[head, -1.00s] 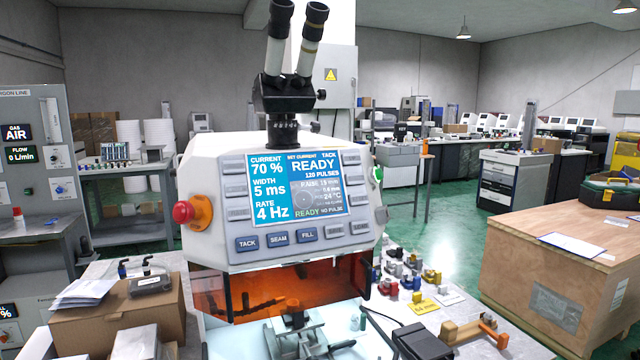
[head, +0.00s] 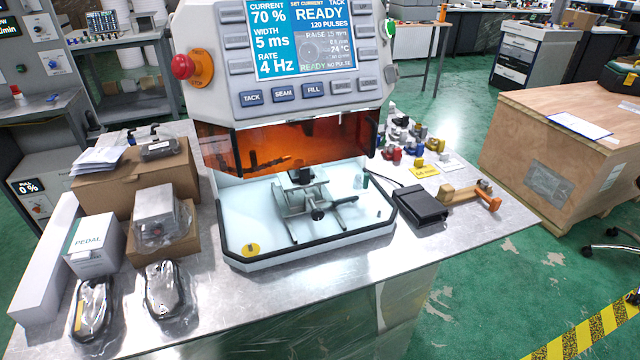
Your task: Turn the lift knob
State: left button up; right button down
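The white welding machine (head: 225,95) stands on a metal bench. Under its orange window (head: 330,142) is a small grey lift stage (head: 300,195) on a pale tray. A dark round knob (head: 317,214) sits at the front of the stage, with thin bars beside it. It looks like the lift knob, but no label on it is readable. A grey knob (head: 391,74) also shows on the machine's right side. The screen (head: 297,38) reads READY, 120 PULSES and a raise line in mm. Neither of my grippers is in view.
A red stop button (head: 183,66) sticks out at the machine's left. Boxes and two bagged dark items (head: 165,288) cover the bench's left. A black pedal (head: 419,205) and an orange-handled tool (head: 488,199) lie right of the tray. The bench front (head: 330,278) is bare.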

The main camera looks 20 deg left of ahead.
aim_at(317, 214)
jog(key=u, duration=4.1)
jog(key=k, duration=2.55)
jog(key=z, duration=0.9)
